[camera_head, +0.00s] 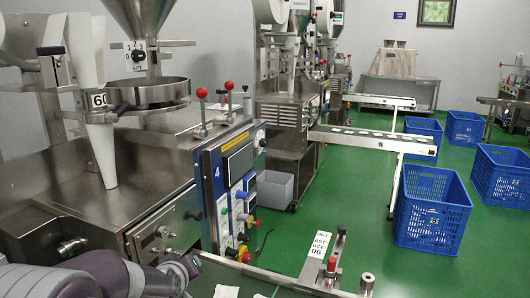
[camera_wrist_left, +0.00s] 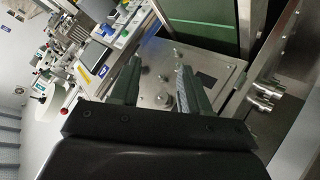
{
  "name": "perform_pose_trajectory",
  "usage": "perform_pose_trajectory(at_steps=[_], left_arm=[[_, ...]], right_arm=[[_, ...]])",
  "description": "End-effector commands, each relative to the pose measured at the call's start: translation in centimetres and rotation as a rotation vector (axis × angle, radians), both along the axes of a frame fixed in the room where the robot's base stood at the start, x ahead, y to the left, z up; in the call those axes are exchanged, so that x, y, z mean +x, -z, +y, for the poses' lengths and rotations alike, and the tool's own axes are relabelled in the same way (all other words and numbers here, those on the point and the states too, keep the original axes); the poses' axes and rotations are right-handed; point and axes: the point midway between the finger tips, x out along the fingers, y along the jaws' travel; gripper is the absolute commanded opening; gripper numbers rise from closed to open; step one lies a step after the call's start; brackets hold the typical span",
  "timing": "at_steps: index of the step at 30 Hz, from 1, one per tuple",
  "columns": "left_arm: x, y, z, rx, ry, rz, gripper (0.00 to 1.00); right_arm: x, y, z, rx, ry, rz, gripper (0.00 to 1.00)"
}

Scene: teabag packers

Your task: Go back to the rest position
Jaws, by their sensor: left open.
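My left arm comes in at the lower left of the head view, low in front of the steel packing machine (camera_head: 100,190). Its dark end is beside the machine's front, and the fingers cannot be made out there. In the left wrist view my left gripper (camera_wrist_left: 158,68) is open, its two fingers apart with nothing between them. A steel plate with a small round knob (camera_wrist_left: 162,98) lies beyond the fingers. My right gripper is in neither view.
The machine's control panel (camera_head: 235,170) has levers and coloured buttons. A steel ledge with a red knob (camera_head: 331,264) is at the bottom right of centre. Conveyors (camera_head: 375,140) are behind.

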Motion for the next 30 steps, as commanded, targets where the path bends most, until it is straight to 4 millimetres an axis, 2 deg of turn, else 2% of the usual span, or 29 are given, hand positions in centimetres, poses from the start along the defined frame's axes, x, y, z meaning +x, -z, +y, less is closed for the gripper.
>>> perform_pose_trajectory(at_steps=[1, 3, 6, 9, 13, 14, 15, 20, 24, 27, 30], left_arm=[[-3.2, 2.0, -0.4, 0.05, 0.07, 0.122, 0.46], [-7.9, 4.8, -0.9, 0.12, 0.176, 0.295, 0.46], [-14.2, 7.6, -1.0, 0.194, 0.309, 0.5, 0.46], [-20.0, 9.4, -0.8, 0.249, 0.427, 0.671, 0.46], [-27.1, 10.7, -0.3, 0.301, 0.571, 0.873, 0.46], [-26.6, 7.3, -0.3, 0.3, 0.563, 0.861, 0.46], [-26.5, 5.5, -0.3, 0.299, 0.561, 0.859, 0.46], [-26.4, -1.0, -0.4, 0.297, 0.559, 0.858, 0.46], [-26.3, -7.8, -0.4, 0.296, 0.557, 0.856, 0.46], [-26.3, -12.1, -0.4, 0.295, 0.557, 0.856, 0.46], [-26.3, -14.5, -0.4, 0.295, 0.557, 0.856, 0.46]], right_arm=[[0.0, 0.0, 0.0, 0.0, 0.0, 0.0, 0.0], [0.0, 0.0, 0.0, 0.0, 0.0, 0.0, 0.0], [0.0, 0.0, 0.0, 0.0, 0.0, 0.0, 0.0], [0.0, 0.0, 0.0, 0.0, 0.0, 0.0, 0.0], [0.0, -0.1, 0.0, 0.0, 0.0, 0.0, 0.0], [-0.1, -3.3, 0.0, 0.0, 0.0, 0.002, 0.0], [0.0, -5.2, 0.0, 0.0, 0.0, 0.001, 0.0], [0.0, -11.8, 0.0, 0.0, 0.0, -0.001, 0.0], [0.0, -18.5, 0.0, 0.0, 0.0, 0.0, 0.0], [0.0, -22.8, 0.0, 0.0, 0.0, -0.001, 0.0], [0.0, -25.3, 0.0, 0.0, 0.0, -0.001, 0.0]])
